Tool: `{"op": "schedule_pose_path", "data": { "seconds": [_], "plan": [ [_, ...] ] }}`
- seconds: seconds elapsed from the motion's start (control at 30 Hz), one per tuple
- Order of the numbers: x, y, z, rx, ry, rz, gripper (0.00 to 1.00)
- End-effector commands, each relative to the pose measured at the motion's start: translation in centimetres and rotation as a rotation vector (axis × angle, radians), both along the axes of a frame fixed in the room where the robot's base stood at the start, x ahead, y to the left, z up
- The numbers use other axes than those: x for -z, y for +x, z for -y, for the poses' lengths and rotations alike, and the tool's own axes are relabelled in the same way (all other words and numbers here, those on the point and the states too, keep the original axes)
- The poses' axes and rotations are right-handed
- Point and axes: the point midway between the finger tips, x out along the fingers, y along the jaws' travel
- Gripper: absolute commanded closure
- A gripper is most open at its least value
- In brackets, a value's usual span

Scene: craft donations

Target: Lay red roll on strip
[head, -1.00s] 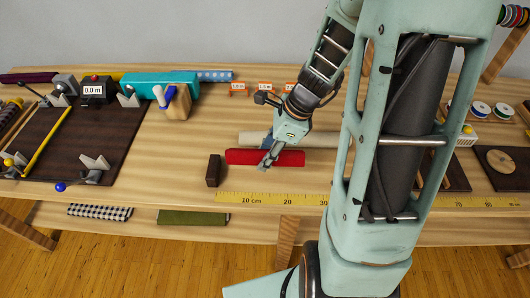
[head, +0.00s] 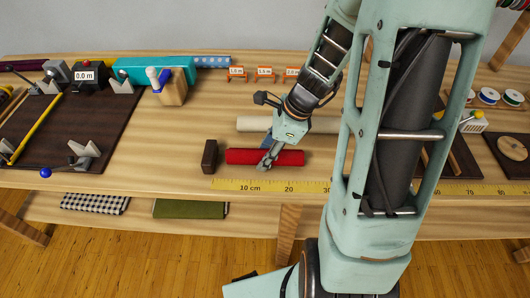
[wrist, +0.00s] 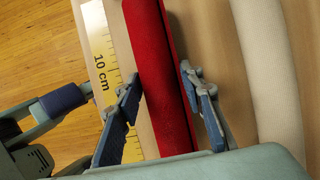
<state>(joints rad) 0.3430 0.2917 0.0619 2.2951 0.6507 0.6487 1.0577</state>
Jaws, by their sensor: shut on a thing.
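The red roll (head: 240,156) lies lengthwise along the table, between the pale roll and the yellow measuring strip (head: 270,186). My gripper (head: 267,165) is shut on it near its middle, coming from above. In the wrist view the blue-padded fingers (wrist: 160,76) stand on either side of the red roll (wrist: 152,50). The strip, marked 10 cm, shows in the wrist view (wrist: 98,40) beside the roll and roughly parallel to it. I cannot tell whether the roll touches the table or hangs slightly above it.
A dark block (head: 209,156) stands just left of the roll's end. The pale roll (head: 255,124) lies behind. A dark board (head: 85,125) with holders is at left. The table's front edge runs close beyond the strip. Bare wood lies left of the block.

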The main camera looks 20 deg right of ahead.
Motion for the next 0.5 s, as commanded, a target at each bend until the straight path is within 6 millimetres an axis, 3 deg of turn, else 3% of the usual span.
{"op": "schedule_pose_path", "data": {
  "seconds": [0.27, 0.3, 0.5],
  "plan": [
    [-0.03, 0.01, 0.01, 0.000, 0.000, 0.000, 0.91],
    [-0.04, 0.00, -0.01, 0.000, 0.000, 0.000, 0.61],
    [-0.03, 0.00, 0.00, 0.001, 0.000, 0.000, 0.44]
  ]
}}
